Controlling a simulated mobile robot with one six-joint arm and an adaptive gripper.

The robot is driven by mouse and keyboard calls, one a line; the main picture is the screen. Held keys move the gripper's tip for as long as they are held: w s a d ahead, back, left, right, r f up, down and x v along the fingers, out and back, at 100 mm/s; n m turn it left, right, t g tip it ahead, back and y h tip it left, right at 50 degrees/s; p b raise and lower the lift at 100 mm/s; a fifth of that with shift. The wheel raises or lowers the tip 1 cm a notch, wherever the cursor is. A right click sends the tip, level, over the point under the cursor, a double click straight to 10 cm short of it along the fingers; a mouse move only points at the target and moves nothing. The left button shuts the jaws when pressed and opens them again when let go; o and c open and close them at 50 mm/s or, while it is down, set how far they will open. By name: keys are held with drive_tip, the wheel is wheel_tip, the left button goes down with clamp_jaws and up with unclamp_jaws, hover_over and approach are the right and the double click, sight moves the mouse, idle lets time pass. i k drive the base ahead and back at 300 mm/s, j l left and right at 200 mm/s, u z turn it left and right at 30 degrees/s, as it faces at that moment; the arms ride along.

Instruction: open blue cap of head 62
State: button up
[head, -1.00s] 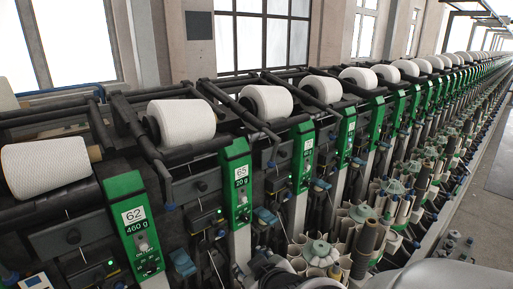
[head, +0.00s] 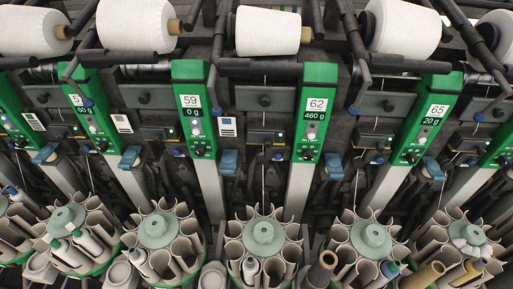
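A blue cap-like piece (head: 334,165) sits just right of the panel's lower end. Another like it (head: 228,162) sits to the left, nearer panel 59. I cannot tell for sure which belongs to head 62. Both look tilted against the dark machine front; whether either is open is too small to tell. My gripper is not in view.
Panel 59 (head: 193,105) and panel 65 (head: 430,118) flank head 62. White yarn cones (head: 268,30) and black bars run along the top. Round bobbin magazines (head: 263,236) line the front, several holding bobbins, below the blue pieces.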

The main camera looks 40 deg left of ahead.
sight(229, 159)
drive_tip(key=u, duration=2.05)
drive_tip(key=k+l+z, duration=0.1)
drive_tip(key=l+z, duration=0.35)
drive_tip(key=l, duration=0.4)
